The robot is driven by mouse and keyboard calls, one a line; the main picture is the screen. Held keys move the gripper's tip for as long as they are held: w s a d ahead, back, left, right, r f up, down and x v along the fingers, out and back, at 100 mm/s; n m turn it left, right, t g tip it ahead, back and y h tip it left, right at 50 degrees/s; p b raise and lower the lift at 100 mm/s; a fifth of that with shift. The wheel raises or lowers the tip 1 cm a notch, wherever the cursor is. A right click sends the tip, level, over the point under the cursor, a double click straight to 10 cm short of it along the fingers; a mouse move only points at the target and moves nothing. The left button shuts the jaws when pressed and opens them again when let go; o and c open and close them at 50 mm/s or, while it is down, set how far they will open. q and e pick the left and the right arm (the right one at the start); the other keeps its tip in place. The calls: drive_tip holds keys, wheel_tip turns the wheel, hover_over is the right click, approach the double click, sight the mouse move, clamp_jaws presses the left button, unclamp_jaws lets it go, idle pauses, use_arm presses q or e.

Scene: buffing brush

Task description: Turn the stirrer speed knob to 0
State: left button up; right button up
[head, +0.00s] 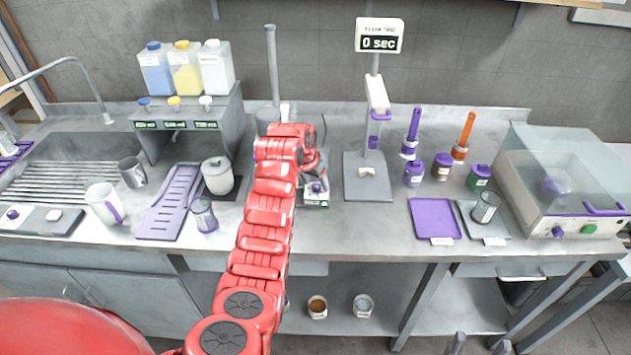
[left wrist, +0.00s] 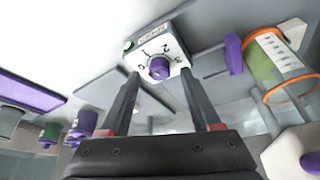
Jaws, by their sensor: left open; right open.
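The stirrer (head: 316,193) stands mid-counter with a purple speed knob (head: 316,187) on its front. In the left wrist view the knob (left wrist: 159,68) sits on a white dial panel (left wrist: 165,48) with printed numbers. I cannot clearly tell which number it points at. My left gripper (head: 315,169) is at the stirrer, partly hidden by its own red arm. In the wrist view its two dark fingers (left wrist: 160,74) are open, one on each side of the knob, with gaps visible. My right gripper (head: 480,346) shows at the bottom edge, open and empty, away from the counter.
A grey pot (head: 217,176) and a purple-marked cup (head: 204,214) stand left of my left arm. A timer stand (head: 368,178) reading "0 sec" is close on the right. An orange-rimmed graduated beaker (left wrist: 283,62) shows beside the stirrer in the wrist view.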

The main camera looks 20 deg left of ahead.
use_arm(q)
drive_tip(key=shift+w+f, duration=0.15)
drive_tip(key=shift+f, duration=0.3)
clamp_jaws()
